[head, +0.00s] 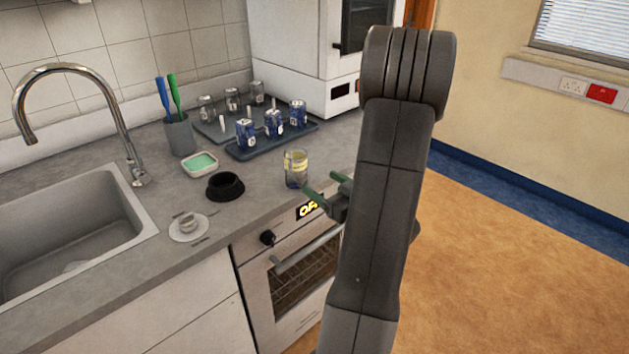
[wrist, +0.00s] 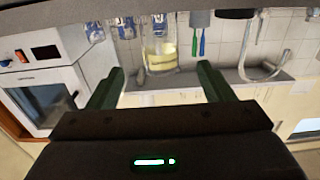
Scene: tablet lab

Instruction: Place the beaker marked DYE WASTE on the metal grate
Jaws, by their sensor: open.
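A clear glass beaker with a yellow label band (head: 296,169) stands upright on the worktop near its front edge, above the oven; its lettering is too small to read. It also shows, inverted, in the wrist view (wrist: 160,50), roughly centred ahead of the fingers. My gripper (head: 321,184) is open and empty, just right of and in front of this beaker. Its two green fingers also show in the wrist view (wrist: 160,70), apart. Barred metal grates (head: 305,290) show through the glass of the shut oven door; which one the task means I cannot tell.
The oven handle (head: 305,250) juts forward.

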